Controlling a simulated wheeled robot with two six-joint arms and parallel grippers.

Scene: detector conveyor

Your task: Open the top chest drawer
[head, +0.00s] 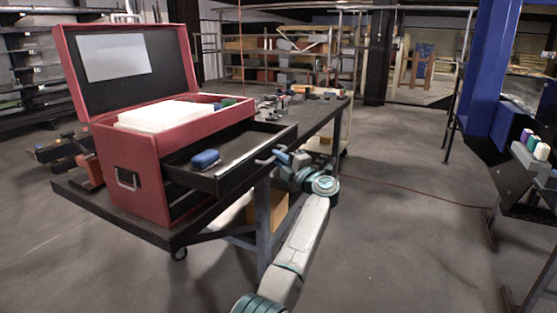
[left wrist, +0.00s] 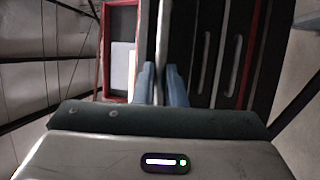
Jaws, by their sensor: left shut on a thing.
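The red tool chest (head: 128,160) stands on a dark workbench with its lid (head: 70,60) raised. Its black top drawer (head: 225,182) is pulled well out to the right, and a blue object (head: 206,159) lies inside it. My left gripper (head: 280,157) is at the front of this drawer, shut on its handle (head: 263,161). My right gripper is not in view.
The dark workbench (head: 325,112) carries small parts behind the chest. A cardboard box (head: 266,208) sits under it. A blue column (head: 490,70) and a stand with small coloured items (head: 535,150) are at the right. The floor between is mostly clear.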

